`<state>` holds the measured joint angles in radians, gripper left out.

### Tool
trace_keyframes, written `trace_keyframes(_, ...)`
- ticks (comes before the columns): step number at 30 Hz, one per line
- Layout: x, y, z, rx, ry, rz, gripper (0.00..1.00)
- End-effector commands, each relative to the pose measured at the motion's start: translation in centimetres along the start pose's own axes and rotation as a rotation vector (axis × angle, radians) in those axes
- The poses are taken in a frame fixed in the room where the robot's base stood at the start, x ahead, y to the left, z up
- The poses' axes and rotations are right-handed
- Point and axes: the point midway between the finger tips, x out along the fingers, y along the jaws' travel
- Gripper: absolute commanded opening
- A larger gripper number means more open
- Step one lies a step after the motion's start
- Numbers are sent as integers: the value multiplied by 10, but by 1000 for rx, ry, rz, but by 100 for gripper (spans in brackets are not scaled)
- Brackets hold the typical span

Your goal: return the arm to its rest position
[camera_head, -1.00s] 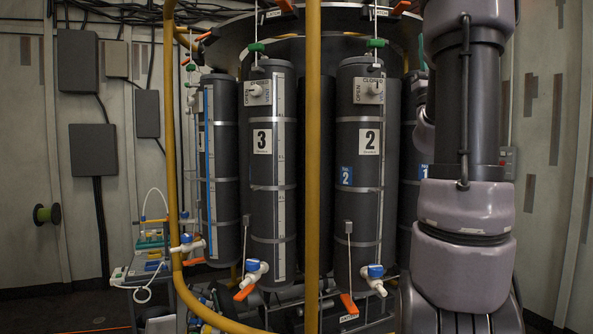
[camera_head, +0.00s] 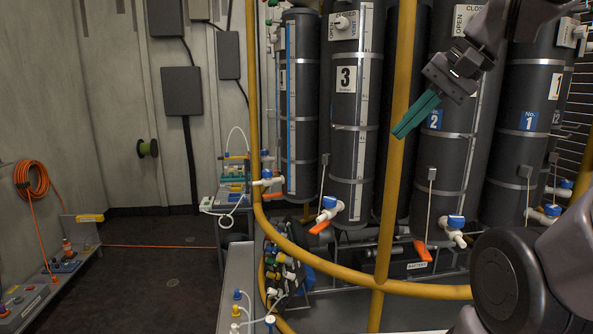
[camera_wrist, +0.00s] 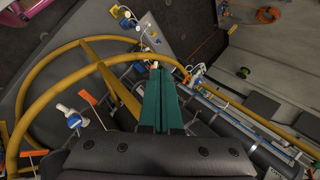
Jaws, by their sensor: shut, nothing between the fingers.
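My gripper (camera_head: 416,115) shows at the upper right of the head view, at the end of my raised arm. Its green fingers are together, empty, and point down and to the left. They show in front of the dark tank marked 2 (camera_head: 440,150) and close to the yellow upright rail (camera_head: 403,70); I cannot tell the exact gap. In the wrist view my gripper (camera_wrist: 163,72) is shut with its green fingers side by side, over the curved yellow rail (camera_wrist: 85,43). More of my arm shows at the lower right of the head view.
Several dark tanks with white-and-blue valves (camera_head: 330,205) and orange handles stand behind the yellow rails. A grey bench (camera_head: 238,285) with small fittings is at lower centre. An orange coiled hose (camera_head: 31,178) hangs at the left wall. The dark floor at left is mostly clear.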

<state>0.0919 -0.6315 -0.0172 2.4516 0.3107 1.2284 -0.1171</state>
Motion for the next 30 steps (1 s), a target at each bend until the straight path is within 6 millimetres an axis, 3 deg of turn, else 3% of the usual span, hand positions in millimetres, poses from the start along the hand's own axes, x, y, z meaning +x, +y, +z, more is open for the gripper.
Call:
trace_keyframes(3, -8, 26, -17, -201, 189, 132, 0)
trace_keyframes(8, -19, 35, -34, -335, 317, 199, 0)
trace_keyframes(30, -20, 36, -36, -347, 330, 207, 0)
